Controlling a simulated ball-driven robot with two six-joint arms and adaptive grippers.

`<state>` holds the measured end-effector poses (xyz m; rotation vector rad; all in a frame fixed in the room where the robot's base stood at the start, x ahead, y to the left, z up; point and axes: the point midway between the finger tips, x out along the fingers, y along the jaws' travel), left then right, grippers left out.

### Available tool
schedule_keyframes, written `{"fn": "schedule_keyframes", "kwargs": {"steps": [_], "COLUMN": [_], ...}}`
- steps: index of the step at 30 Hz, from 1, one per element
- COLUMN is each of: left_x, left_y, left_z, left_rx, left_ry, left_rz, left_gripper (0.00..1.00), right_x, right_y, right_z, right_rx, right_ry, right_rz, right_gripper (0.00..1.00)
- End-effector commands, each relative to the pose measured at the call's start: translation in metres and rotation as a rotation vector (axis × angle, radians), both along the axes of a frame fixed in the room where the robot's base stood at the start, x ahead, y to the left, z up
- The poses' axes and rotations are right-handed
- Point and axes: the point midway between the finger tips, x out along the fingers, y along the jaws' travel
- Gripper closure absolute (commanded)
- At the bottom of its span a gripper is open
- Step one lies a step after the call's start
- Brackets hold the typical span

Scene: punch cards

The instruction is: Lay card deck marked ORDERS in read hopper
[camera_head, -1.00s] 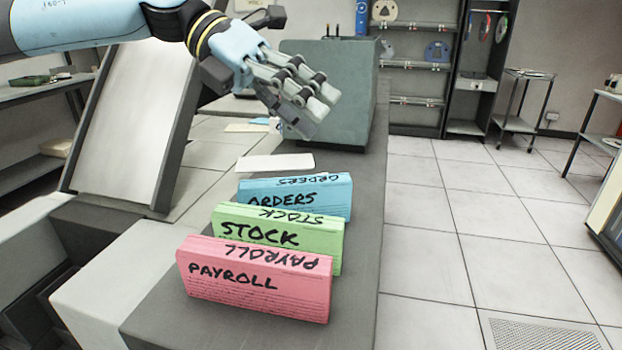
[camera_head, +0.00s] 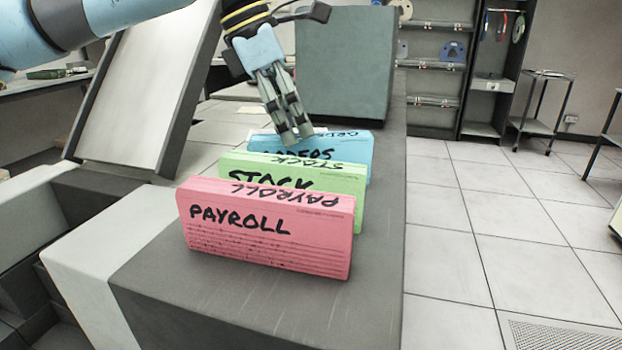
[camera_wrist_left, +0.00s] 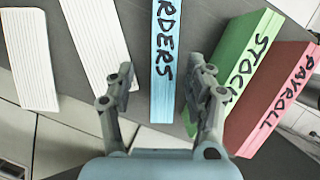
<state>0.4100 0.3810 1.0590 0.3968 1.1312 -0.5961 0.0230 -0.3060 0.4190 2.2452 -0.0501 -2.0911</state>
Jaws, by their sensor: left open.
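The blue card deck marked ORDERS (camera_head: 357,147) stands on the grey counter behind the green and pink decks. It also shows in the left wrist view (camera_wrist_left: 164,95), with its lettered edge between the two fingers. My left gripper (camera_head: 296,138) is above this deck, pointing down, open and empty. In the left wrist view its fingers (camera_wrist_left: 160,80) are spread on either side of the blue deck, and I see no contact. The read hopper cannot be made out for certain. My right gripper is not in view.
The green STOCK deck (camera_head: 346,178) and pink PAYROLL deck (camera_head: 270,240) stand close in front of the blue deck. White cards (camera_wrist_left: 98,40) lie beside it. A grey-green box (camera_head: 345,70) stands behind, and a sloped panel (camera_head: 140,90) rises at left.

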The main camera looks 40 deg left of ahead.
Motion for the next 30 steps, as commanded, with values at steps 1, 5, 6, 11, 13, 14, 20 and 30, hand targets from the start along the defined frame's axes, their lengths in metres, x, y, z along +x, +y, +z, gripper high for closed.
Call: {"fn": "schedule_keyframes", "kwargs": {"steps": [1,5,6,11,13,14,20,30], "left_x": [0.002,0.004,0.005,0.007,0.008,0.009,0.016,0.018], "left_y": [-0.002,-0.004,-0.004,-0.008,-0.011,-0.013,-0.019,-0.020], "left_z": [-0.002,-0.009,-0.010,-0.018,-0.026,-0.030,-0.054,-0.059], "left_rx": [-0.004,-0.002,-0.001,-0.003,-0.005,-0.006,-0.003,0.002], "left_ry": [-0.003,-0.002,-0.002,-0.001,0.000,0.000,-0.001,0.000], "left_rz": [0.001,0.000,0.000,0.001,0.002,0.001,0.001,0.002], "left_gripper": [0.46,0.46,0.46,0.46,0.46,0.46,0.46,0.47], "right_x": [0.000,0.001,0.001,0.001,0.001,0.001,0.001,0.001], "right_y": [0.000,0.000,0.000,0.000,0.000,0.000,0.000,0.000], "right_z": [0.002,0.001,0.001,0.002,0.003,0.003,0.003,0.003], "right_rx": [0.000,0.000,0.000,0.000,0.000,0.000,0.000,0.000], "right_ry": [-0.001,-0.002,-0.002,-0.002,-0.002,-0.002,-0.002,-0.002], "right_rz": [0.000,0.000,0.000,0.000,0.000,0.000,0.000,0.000], "right_gripper": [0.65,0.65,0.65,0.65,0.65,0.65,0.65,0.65]}}
